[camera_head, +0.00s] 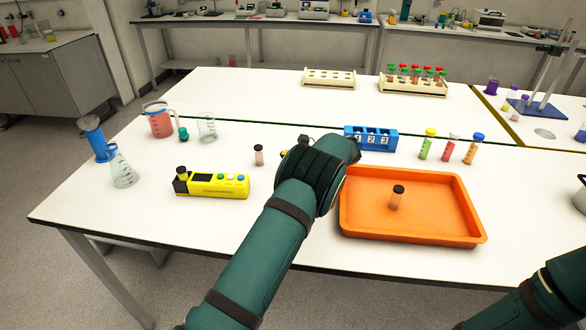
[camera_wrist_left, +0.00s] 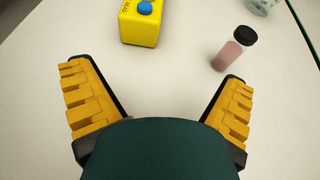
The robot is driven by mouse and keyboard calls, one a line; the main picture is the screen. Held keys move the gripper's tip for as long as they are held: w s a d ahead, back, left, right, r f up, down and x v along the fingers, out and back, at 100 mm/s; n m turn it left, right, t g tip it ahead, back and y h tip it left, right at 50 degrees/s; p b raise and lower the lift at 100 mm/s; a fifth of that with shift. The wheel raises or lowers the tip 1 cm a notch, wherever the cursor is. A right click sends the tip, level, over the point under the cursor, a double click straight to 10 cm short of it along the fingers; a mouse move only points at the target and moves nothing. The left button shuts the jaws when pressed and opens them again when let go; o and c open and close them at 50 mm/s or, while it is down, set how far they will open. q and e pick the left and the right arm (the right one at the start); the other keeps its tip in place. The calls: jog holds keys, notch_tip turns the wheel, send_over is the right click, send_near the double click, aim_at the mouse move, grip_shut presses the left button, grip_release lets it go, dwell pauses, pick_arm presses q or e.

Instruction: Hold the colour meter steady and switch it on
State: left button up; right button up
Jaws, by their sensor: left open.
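The yellow colour meter (camera_head: 212,186) lies on the white table at the left of the head view. It has a dark screen, a black part at its left end and several coloured buttons on top. One end of it, with a blue button, shows at the top of the left wrist view (camera_wrist_left: 138,30). My left gripper (camera_wrist_left: 156,76) is open and empty, with the meter's end beyond its fingertips. In the head view, my left wrist hides most of its fingers, to the right of the meter. My right gripper is out of view; only part of my right arm shows at the bottom right.
A dark-capped vial (camera_head: 259,156) stands between meter and gripper; it also shows in the left wrist view (camera_wrist_left: 232,50). An orange tray (camera_head: 440,228) with another vial (camera_head: 397,198) lies right of my left arm. A blue numbered rack (camera_head: 371,138) and glassware stand behind. The table's front left is clear.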

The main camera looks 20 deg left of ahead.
aim_at(254, 186)
pick_arm(q)
jog(key=b+x, duration=0.1)
jog(key=x, duration=0.8)
jog(key=shift+a+f, duration=0.1)
jog(key=shift+a, duration=0.1)
grip_shut()
jog(key=c, duration=1.7)
grip_release()
jog(key=o, duration=1.7)
